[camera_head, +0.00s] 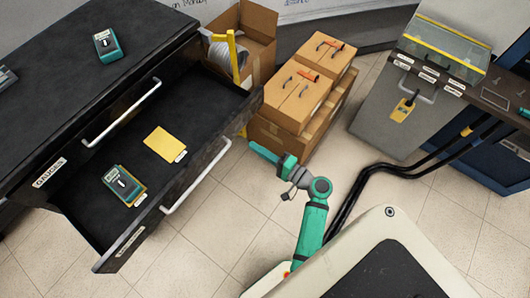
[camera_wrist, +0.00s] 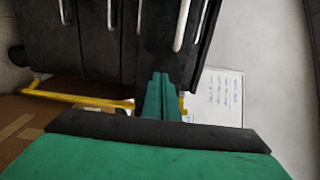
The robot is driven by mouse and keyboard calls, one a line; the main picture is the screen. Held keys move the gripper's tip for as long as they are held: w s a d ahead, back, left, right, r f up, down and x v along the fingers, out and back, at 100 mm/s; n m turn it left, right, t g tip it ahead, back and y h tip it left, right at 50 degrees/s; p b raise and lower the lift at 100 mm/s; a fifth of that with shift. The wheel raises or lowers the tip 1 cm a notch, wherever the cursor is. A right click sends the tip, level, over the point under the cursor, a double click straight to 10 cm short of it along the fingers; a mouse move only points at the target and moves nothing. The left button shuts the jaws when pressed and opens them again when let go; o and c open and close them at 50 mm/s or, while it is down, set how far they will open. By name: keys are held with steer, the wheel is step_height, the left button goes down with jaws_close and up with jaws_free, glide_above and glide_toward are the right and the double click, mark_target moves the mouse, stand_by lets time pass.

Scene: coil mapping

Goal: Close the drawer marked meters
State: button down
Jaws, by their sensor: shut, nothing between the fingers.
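A black drawer (camera_head: 190,150) in the dark cabinet stands pulled out, with its silver bar handle (camera_head: 198,178) along the front. A small white label (camera_head: 130,241) sits on its front, too small to read. Inside lie a teal meter (camera_head: 121,185) and a yellow card (camera_head: 163,143). My teal gripper (camera_head: 256,149) is to the right of the drawer front, apart from the handle. In the wrist view my gripper (camera_wrist: 160,78) has its fingers together and empty, with a dark drawer front (camera_wrist: 160,55) and silver handles (camera_wrist: 181,25) beyond.
The shut drawer above carries a GAUGES label (camera_head: 49,172). Another teal meter (camera_head: 106,45) lies on the cabinet top (camera_head: 60,90). Cardboard boxes (camera_head: 290,95) stand just beyond my gripper. A grey cabinet (camera_head: 385,110) is at right. Tiled floor (camera_head: 200,245) is clear before the drawer.

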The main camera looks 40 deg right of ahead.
mark_target(232, 133)
steer(key=x, duration=0.8)
